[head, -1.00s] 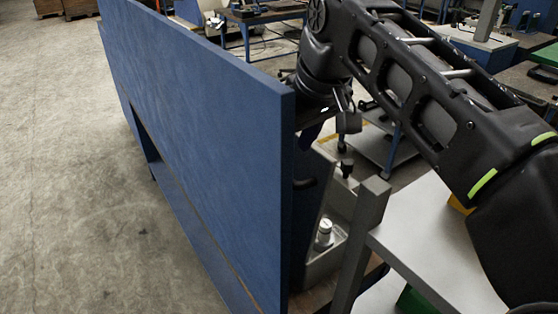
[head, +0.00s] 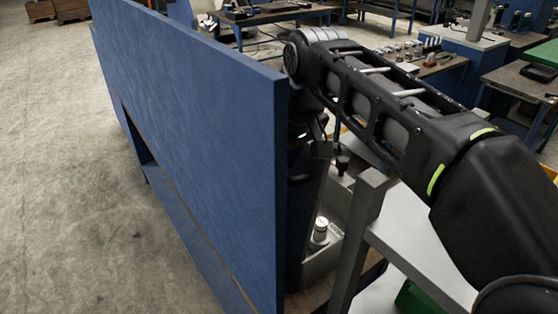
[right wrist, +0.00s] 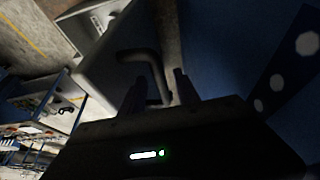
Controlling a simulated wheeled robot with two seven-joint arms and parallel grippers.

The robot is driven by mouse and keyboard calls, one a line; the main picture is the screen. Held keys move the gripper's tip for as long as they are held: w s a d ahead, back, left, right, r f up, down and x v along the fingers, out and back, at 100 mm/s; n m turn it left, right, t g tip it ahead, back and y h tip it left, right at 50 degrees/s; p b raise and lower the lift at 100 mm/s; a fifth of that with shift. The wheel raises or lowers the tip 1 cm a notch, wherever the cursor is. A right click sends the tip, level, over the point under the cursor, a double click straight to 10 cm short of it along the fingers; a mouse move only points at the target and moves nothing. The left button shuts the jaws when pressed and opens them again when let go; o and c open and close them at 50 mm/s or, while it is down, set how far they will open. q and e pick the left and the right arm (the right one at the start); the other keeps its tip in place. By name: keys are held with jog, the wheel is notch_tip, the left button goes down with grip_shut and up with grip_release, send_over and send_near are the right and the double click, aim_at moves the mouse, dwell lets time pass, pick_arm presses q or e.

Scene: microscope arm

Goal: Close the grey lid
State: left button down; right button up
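In the right wrist view a grey panel (right wrist: 100,72), which looks like the lid, carries a dark bent handle (right wrist: 150,62). My right gripper (right wrist: 158,88) has its two fingers apart, with the handle's lower end between or just in front of them. The picture is too dark to tell contact. In the head view my right arm reaches behind a large blue panel, which hides the fingertips. The lid itself is mostly hidden there. My left gripper is not in view.
The tall blue panel (head: 190,140) fills the left middle of the head view. A grey post and table frame (head: 360,225) stand right of it. A metal knob (head: 320,230) sits low between them. Workbenches (head: 430,65) stand behind. Floor at left is clear.

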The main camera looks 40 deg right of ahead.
jog(key=shift+c, duration=0.4)
grip_shut()
dwell(0.9)
